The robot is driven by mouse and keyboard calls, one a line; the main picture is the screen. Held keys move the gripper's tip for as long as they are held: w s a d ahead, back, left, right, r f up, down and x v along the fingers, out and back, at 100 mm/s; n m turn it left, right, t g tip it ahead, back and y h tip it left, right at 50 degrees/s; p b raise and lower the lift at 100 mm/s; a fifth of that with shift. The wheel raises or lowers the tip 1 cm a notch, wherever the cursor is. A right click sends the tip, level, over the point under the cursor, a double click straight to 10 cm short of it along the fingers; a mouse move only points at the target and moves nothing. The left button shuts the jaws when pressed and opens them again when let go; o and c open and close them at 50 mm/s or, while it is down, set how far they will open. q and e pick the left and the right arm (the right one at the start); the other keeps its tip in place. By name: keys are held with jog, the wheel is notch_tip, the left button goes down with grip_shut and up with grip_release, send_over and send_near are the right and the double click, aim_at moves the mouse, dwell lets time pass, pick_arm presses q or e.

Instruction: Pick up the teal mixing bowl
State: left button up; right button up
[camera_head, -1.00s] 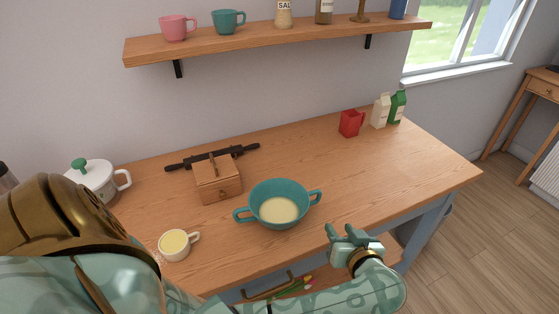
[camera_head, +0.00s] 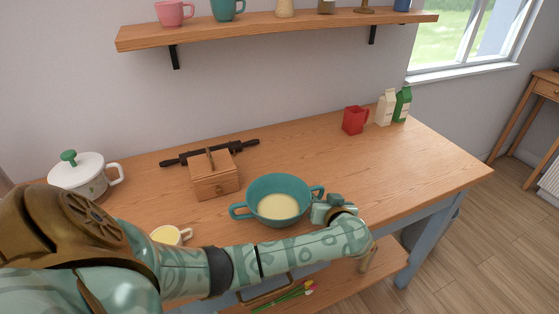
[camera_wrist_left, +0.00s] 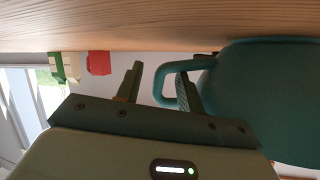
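The teal mixing bowl (camera_head: 262,192) stands upright on the wooden worktop, with pale cream contents inside and a loop handle on each side. My left gripper (camera_head: 321,203) is at its right-hand handle, with the arm passing in front of the bowl. In the left wrist view the bowl (camera_wrist_left: 265,95) fills the right side. There my left gripper (camera_wrist_left: 160,71) has its two fingers apart. The outer bar of the handle (camera_wrist_left: 158,88) shows between them, and one finger overlaps the loop opening. Contact cannot be made out. My right gripper is out of view.
A wooden box (camera_head: 214,182) and a dark rolling pin (camera_head: 180,159) lie behind and left of the bowl. A yellow-filled cup (camera_head: 166,235) and a lidded white pot (camera_head: 80,177) stand left. The right worktop is clear.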

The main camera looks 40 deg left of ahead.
pick_arm(q)
jog(key=shift+r, duration=0.15)
jog(key=shift+c, duration=0.4)
grip_shut()
jog(key=shift+r, duration=0.1)
